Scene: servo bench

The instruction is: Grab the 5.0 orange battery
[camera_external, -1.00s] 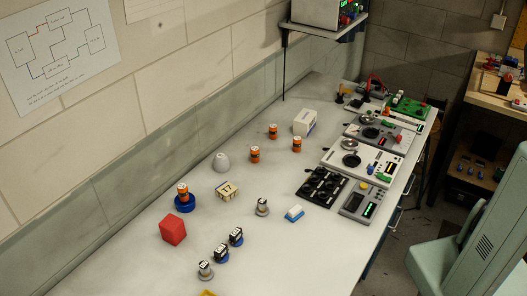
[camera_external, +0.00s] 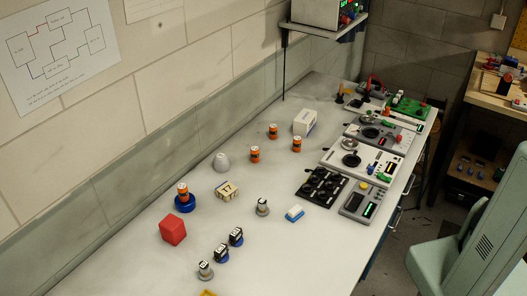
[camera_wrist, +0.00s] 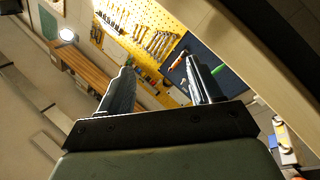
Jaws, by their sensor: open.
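Several orange batteries with dark bands and pale tops stand upright on the bench in the external view. One orange battery (camera_external: 183,190) is on a blue round base (camera_external: 185,206) at left. Three others stand further back: a near orange battery (camera_external: 255,155), a far orange battery (camera_external: 273,131) and a right orange battery (camera_external: 297,145). Their labels are too small to read, so I cannot tell which is the 5.0. My gripper (camera_wrist: 158,68) is open and empty in the wrist view, facing a pegboard wall, away from the batteries. It does not show in the external view.
A red cube (camera_external: 173,230), a grey dome (camera_external: 221,162), a box marked 17 (camera_external: 228,191) and a white box (camera_external: 305,122) stand near the batteries. Dark and silver cells stand in front. Instrument panels (camera_external: 362,160) fill the right end.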

